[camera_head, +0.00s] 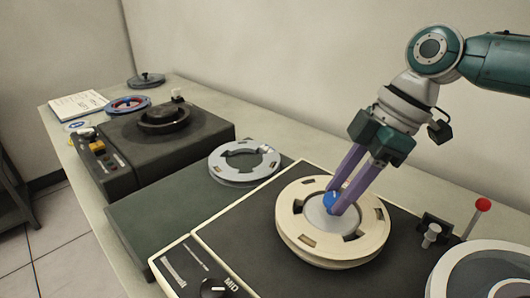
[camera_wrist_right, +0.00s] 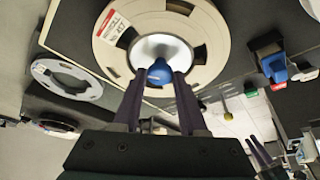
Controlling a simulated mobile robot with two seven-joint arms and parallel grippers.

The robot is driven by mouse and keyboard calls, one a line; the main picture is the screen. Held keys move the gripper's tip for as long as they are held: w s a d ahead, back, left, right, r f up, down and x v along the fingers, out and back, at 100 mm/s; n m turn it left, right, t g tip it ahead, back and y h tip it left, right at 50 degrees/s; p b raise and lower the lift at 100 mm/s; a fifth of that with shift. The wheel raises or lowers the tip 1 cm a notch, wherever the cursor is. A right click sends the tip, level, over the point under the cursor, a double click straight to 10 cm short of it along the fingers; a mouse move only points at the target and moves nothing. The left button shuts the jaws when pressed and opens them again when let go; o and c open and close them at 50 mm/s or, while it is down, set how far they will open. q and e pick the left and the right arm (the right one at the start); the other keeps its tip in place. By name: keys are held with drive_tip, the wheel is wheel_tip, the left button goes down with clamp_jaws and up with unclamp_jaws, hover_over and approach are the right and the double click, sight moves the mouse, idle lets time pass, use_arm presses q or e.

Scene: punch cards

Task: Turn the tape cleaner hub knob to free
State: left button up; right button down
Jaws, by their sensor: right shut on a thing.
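The blue hub knob (camera_head: 331,200) stands at the centre of a cream tape reel (camera_head: 293,229) on the dark tape cleaner deck (camera_head: 228,232). My right gripper (camera_head: 338,202) comes down from the upper right, its purple fingers shut on the knob. In the right wrist view the knob (camera_wrist_right: 159,71) sits between the two fingertips, over the pale hub disc. The knob's marking is mostly hidden, so its setting cannot be read. My left gripper is not in the head view; small dark purple fingers (camera_wrist_right: 262,153) at the lower right of the wrist view may be it, unclear.
A black selector knob (camera_head: 213,288) by the word MID is at the deck's front. A red-tipped lever (camera_head: 482,205) and another reel (camera_head: 480,270) are at right. A grey reel (camera_head: 243,162) and a dark machine (camera_head: 150,150) are further left.

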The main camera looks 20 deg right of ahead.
drive_tip(key=shift+n, duration=0.3)
drive_tip(key=shift+c, duration=2.2)
unclamp_jaws()
drive_tip(key=v, duration=1)
